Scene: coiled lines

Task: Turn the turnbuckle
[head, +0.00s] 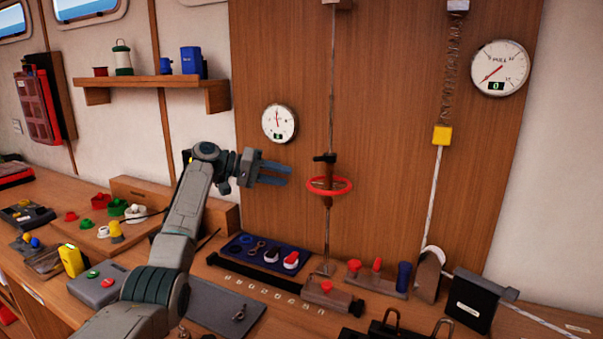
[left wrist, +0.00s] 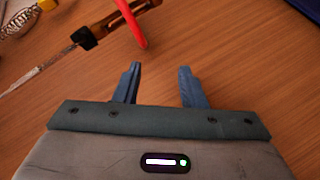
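The turnbuckle (head: 328,200) stands upright on a vertical rod in front of the wood panel, with a black piece at its top and a red ring handwheel (head: 342,187) around it. In the left wrist view the red handwheel (left wrist: 130,22) and the brass-coloured turnbuckle body (left wrist: 103,27) lie beyond the fingertips. My left gripper (head: 290,174) is to the left of the handwheel, its blue fingers apart with nothing between them; they also show in the left wrist view (left wrist: 160,70). It does not touch the wheel. My right gripper is not in view.
A round gauge (head: 279,123) hangs behind my left gripper, and another gauge (head: 500,68) is at the upper right. A blue tray (head: 266,252) and a wooden block with red tops (head: 377,278) sit on the bench below. A white line with a yellow block (head: 442,135) runs at right.

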